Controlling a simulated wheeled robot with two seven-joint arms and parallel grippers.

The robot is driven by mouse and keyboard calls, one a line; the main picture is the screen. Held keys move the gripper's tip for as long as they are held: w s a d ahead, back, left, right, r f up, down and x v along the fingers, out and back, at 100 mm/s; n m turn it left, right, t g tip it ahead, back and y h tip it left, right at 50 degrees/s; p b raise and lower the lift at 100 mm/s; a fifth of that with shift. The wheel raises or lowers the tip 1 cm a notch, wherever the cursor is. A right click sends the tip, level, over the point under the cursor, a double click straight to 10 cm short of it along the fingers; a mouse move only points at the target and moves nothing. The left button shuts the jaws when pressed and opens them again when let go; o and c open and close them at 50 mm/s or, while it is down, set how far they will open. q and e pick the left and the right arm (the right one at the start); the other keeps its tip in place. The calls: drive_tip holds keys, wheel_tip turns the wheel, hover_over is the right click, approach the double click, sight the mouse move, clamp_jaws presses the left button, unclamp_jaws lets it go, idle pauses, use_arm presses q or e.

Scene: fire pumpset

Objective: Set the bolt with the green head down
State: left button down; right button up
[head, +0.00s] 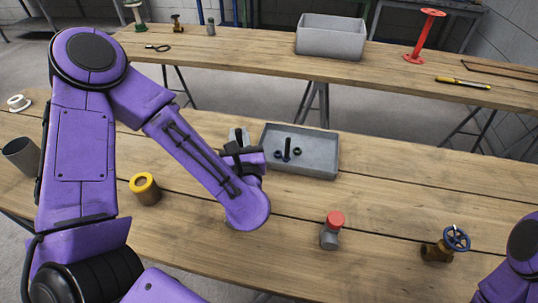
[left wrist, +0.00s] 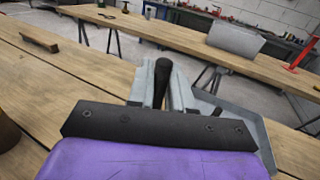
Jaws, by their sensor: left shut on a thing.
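My left gripper (head: 238,138) is shut on a dark, upright, bolt-like thing (left wrist: 162,72) at the left end of the grey tray (head: 333,165). In the left wrist view the dark thing stands between the two grey fingers, and its lower part is hidden. I see no green head on it in either view. The gripper's height above the table is hard to tell. The tray holds another dark upright bolt (head: 287,148) and small dark rings. My right gripper is not in view.
A yellow-topped cylinder (head: 145,188) stands left of my forearm. A red-capped fitting (head: 332,230) and a blue-wheeled valve (head: 447,244) stand to the right. A back table carries a grey bin (head: 330,38) and a red stand (head: 424,37). The table between tray and red-capped fitting is clear.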

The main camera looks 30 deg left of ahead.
use_arm(q)
drive_tip(key=w+f+b, duration=0.1)
drive_tip(key=w+f, duration=0.2)
drive_tip(key=f, duration=0.1)
drive_tip(key=w+d+f+b, duration=0.1)
drive_tip(key=w+f, duration=0.3)
drive_tip(key=w+f+b, duration=0.1)
drive_tip(key=w+f, duration=0.2)
drive_tip(key=w, duration=0.1)
drive_tip(key=shift+w+d+f+b, duration=0.15)
drive_tip(key=shift+d+f+b, duration=0.1)
drive_tip(key=shift+f+b, duration=0.15)
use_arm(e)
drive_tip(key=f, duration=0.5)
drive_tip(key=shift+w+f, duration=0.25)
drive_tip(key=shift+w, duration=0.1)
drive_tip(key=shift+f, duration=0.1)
use_arm(q)
drive_tip(key=shift+f, duration=0.2)
drive_tip(key=c, duration=1)
unclamp_jaws()
drive_tip(key=shift+c, duration=0.2)
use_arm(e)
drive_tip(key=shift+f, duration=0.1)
